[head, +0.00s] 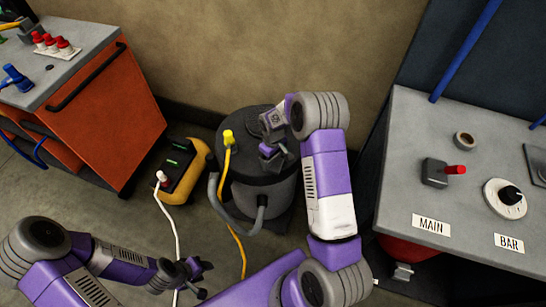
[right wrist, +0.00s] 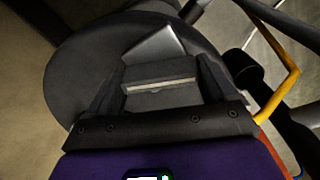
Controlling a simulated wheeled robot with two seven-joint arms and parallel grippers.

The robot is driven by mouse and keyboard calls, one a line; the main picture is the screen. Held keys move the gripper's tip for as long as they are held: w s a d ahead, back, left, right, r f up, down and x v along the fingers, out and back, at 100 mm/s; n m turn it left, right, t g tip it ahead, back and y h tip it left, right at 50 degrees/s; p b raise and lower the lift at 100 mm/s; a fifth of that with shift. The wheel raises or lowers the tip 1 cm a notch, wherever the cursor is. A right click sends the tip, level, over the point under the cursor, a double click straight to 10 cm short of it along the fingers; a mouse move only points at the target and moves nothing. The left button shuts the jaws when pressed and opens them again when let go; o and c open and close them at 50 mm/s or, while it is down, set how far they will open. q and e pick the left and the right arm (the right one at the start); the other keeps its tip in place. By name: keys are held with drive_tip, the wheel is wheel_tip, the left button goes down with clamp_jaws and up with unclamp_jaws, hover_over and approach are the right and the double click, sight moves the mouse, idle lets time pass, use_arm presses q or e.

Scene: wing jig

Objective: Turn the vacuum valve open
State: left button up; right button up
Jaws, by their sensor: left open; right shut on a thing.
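A grey block with a red lever (head: 455,170) sits on the right bench, above a MAIN label; it looks like the valve, though no label says vacuum. A round dial with a black pointer (head: 509,196) is to its right, by a BAR label. My right gripper (head: 272,137) is over the dark round lid of a vacuum cleaner (head: 245,190), far left of the lever. In the right wrist view its fingers are shut on a dark grey block (right wrist: 160,87) at the lid; what the block is, I cannot tell. My left gripper (head: 197,280) is open and empty, low over the floor.
A yellow-black power box (head: 197,170) with a white cord stands left of the vacuum cleaner. A yellow plug and cord (head: 230,150) run past the cleaner. An orange cabinet (head: 105,120) is at left. A tape roll (head: 465,140) lies on the right bench (head: 410,120).

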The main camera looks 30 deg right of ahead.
drive_tip(key=shift+n, duration=2.3)
drive_tip(key=o, duration=0.8)
drive_tip(key=shift+o, duration=0.2)
drive_tip(key=shift+r+p, duration=1.2)
drive_tip(key=shift+r, duration=2.6)
